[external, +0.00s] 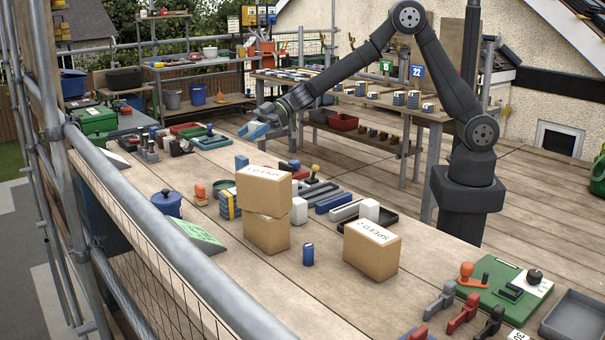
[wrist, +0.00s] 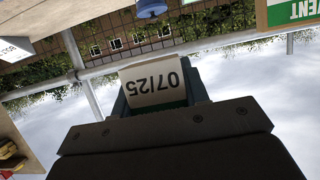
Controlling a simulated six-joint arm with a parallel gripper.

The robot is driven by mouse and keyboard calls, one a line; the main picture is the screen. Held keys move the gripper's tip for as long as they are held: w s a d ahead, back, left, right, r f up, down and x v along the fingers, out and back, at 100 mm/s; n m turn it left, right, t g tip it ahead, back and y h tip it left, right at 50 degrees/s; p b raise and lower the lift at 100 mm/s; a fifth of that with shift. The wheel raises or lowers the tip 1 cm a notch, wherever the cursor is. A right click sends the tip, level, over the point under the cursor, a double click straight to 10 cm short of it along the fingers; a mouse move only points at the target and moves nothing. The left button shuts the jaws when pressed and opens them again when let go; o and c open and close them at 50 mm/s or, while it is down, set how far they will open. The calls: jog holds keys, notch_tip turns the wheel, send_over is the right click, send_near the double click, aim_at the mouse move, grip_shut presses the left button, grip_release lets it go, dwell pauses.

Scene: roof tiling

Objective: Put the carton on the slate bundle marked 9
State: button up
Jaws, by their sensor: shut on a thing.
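In the wrist view, the carton's pale face (wrist: 152,82) carries the print "07/25", upside down. Slate bundles with blue and yellow bands (external: 413,99) stand on the far table, to the right of my gripper and well apart from it. I cannot make out a 9 on any bundle.
Brown boxes stand on the near bench: one on top (external: 264,190) of another (external: 267,233), and a third (external: 371,251) to the right. A blue pot (external: 167,204) is near the left edge. Tools and trays crowd the bench. Scaffold rails (external: 165,215) run along the left.

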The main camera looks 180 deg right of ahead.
jog(key=w+f, duration=0.2)
jog(key=w, duration=0.1)
jog(key=w+d+f, duration=0.1)
jog(key=w+f, duration=0.1)
jog(key=w, duration=0.2)
jog(key=w+d+f, duration=0.1)
jog(key=w+f, duration=0.2)
jog(key=w, duration=0.1)
jog(key=shift+d, duration=0.1)
jog(key=shift+w+f, duration=0.1)
jog(key=shift+f, duration=1.85)
jog(key=shift+f, duration=0.2)
jog(key=o, duration=0.9)
jog(key=shift+o, duration=0.2)
jog(key=shift+r, duration=0.15)
jog(key=shift+r, duration=0.15)
jog(key=v, duration=1.2)
jog(key=shift+w+d, duration=0.1)
